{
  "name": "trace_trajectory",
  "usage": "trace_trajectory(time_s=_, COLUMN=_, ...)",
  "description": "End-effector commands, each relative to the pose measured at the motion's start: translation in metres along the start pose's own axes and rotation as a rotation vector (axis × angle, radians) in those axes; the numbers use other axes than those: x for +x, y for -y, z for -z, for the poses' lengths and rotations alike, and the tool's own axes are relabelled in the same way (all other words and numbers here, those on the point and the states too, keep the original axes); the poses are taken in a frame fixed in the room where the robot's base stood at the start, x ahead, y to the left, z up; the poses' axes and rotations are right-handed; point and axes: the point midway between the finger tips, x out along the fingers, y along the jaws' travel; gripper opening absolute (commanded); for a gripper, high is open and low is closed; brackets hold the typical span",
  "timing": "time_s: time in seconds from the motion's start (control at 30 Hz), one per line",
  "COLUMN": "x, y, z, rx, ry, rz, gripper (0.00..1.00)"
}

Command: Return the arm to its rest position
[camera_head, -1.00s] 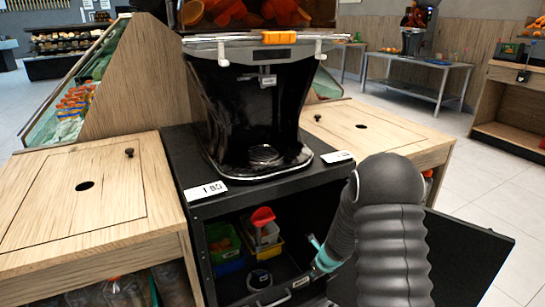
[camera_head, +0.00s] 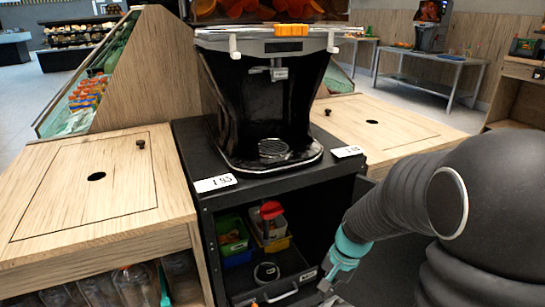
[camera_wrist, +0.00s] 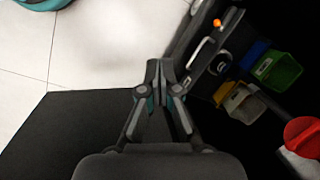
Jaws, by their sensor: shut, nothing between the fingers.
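My gripper (camera_head: 328,286) is shut and empty at the lower right of the open black cabinet (camera_head: 262,190) in the head view. My dark ribbed arm fills the lower right of that view. In the wrist view the closed fingertips (camera_wrist: 161,70) meet at the centre, with pale floor and a dark panel around them. A pulled-out drawer (camera_head: 243,284) with a metal handle (camera_head: 283,294) lies left of the gripper. The handle also shows in the wrist view (camera_wrist: 199,51), just right of the fingertips and apart from them.
The orange juicer (camera_head: 265,105) stands on the cabinet. Inside are a green bin (camera_head: 231,236), a yellow bin (camera_head: 272,243) and a red-topped item (camera_head: 271,209). In the wrist view the dark panel (camera_wrist: 75,130) lies lower left. Wooden counters (camera_head: 85,200) flank the cabinet.

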Motion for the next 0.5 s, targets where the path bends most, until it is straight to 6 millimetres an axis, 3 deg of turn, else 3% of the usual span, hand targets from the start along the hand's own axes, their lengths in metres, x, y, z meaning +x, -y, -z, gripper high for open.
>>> trace_trajectory(time_s=0.1, x=-0.026, y=-0.009, z=-0.018, rx=-0.14, ry=-0.03, rz=-0.022, gripper=0.0)
trace_trajectory(time_s=0.5, x=-0.095, y=-0.043, z=-0.068, rx=-0.479, ry=-0.155, rz=-0.107, gripper=0.0)
